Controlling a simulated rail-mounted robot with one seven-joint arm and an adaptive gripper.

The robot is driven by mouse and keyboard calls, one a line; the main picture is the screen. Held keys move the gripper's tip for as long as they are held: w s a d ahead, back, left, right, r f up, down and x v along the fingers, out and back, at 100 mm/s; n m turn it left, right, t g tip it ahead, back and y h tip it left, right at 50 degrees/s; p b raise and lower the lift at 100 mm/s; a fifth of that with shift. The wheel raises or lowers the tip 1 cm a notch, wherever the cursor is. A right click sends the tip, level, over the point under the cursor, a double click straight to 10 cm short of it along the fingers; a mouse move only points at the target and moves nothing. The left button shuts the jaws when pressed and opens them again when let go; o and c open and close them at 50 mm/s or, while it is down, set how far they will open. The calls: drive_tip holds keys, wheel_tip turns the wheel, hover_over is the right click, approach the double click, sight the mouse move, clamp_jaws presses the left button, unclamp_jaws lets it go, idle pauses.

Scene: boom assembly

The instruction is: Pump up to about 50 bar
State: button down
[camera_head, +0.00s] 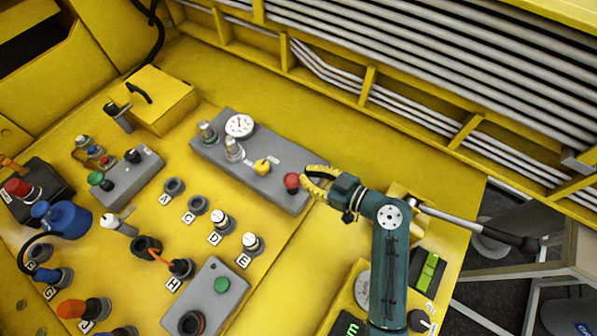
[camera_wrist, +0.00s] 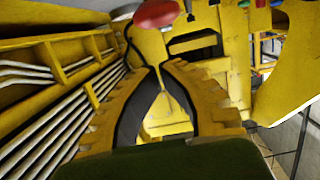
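A round white gauge (camera_head: 240,125) sits on the grey panel (camera_head: 270,188); its reading is too small to make out. A second pale dial (camera_head: 362,288) lies partly behind my arm. A metal lever (camera_head: 465,225) with a black grip (camera_head: 525,243) sticks out to the right from behind my arm. My gripper (camera_head: 308,182) has yellow ribbed fingers and is close to the red knob (camera_head: 292,182); contact is unclear. In the wrist view, the red knob (camera_wrist: 157,13) is beyond my fingertips (camera_wrist: 163,66). The fingers converge, nothing shows between them, and full closure is unclear.
Knobs, couplings and a blue connector (camera_head: 65,218) crowd the left of the yellow deck. A yellow box (camera_head: 163,100) stands at the back left. Grey pipes (camera_head: 420,65) run along the back right. A green display (camera_head: 428,272) is beside my arm.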

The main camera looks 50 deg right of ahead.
drive_tip(key=v, duration=0.7)
drive_tip(key=shift+b, duration=0.35)
idle(1.0)
